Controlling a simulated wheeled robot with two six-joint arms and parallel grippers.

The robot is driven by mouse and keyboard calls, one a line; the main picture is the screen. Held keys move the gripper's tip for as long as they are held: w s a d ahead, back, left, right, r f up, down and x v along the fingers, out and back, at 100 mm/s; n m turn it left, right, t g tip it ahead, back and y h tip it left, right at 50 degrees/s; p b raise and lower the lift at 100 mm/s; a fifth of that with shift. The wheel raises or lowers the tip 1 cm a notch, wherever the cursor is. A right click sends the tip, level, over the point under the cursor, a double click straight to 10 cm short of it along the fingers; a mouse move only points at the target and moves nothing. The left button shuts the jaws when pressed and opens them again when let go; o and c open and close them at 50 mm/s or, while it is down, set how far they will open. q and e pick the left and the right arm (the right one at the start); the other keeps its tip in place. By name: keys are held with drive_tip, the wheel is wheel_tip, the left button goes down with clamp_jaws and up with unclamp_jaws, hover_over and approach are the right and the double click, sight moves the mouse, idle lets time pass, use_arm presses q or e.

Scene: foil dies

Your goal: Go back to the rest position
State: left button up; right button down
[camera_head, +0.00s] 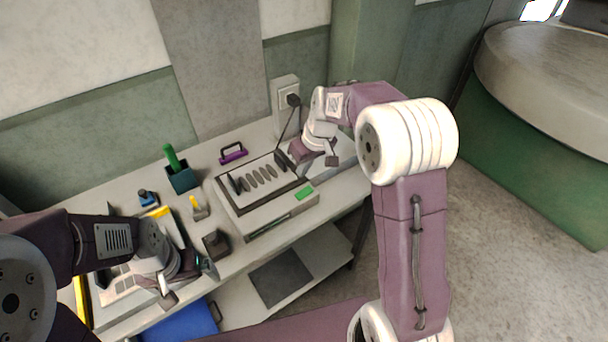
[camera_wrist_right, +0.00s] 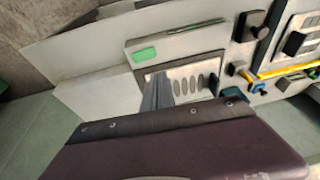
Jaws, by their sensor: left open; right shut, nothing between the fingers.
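My right gripper (camera_head: 332,158) is at the right end of the table, just right of the grey machine, with its fingers shut and empty. In the right wrist view its dark fingers (camera_wrist_right: 157,92) show in front of the machine. My left gripper (camera_head: 184,286) is open over the left front part of the table. I cannot see anything held in it. The grey machine (camera_head: 262,217) has a row of several dark oval slots on top and a green patch (camera_head: 304,193) at its front right. The patch also shows in the right wrist view (camera_wrist_right: 145,54).
The table (camera_head: 222,147) carries a dark green holder (camera_head: 183,180) with a green handle, a purple-handled piece (camera_head: 233,153), a small yellow-topped piece (camera_head: 198,208) and a dark block (camera_head: 216,243). A lower shelf (camera_head: 318,247) and a blue bin (camera_head: 187,324) are below. Floor is free at right.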

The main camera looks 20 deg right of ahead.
drive_tip(key=shift+s+d+r, duration=0.15)
drive_tip(key=shift+r, duration=0.25)
drive_tip(key=s+d+f+m+h, duration=0.1)
drive_tip(key=s+f+m, duration=0.1)
drive_tip(key=s, duration=0.8)
drive_tip(key=s+d+f+m+g, duration=0.1)
drive_tip(key=s+f, duration=0.4)
drive_tip(key=s, duration=0.6)
drive_tip(key=shift+d+f+m+g+h, duration=0.15)
drive_tip(key=shift+d+m+g+h, duration=0.2)
drive_tip(key=shift+d+m, duration=0.25)
drive_tip(key=shift+s, duration=0.1)
